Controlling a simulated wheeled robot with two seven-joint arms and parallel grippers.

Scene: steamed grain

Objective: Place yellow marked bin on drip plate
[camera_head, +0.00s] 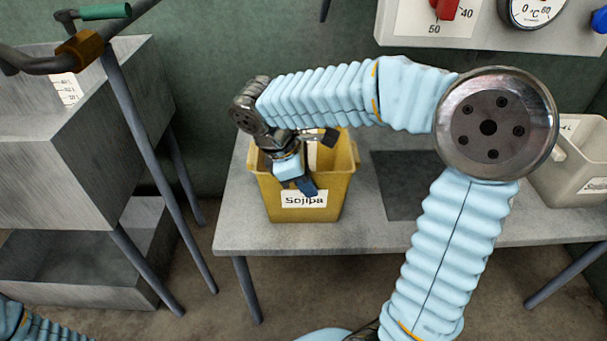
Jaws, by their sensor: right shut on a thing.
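The yellow bin (338,187) with a white label reading "Sojipa" stands upright at the left part of the grey table, near its front edge. My right gripper (311,190) reaches down at the bin's front wall and is shut on it, just above the label. The inside of the bin is largely hidden by the gripper. A dark square plate (400,188) lies flat on the table to the right of the bin; it looks like the drip plate. My right arm hides its right part. Of my left arm, only a sleeve shows at the bottom left corner; its gripper is out of view.
A grey bin (570,165) stands at the table's right end. The grey table (370,236) has bare room between the yellow bin and the dark plate. A metal tank (60,140) on legs stands at left. A control panel (480,25) hangs above.

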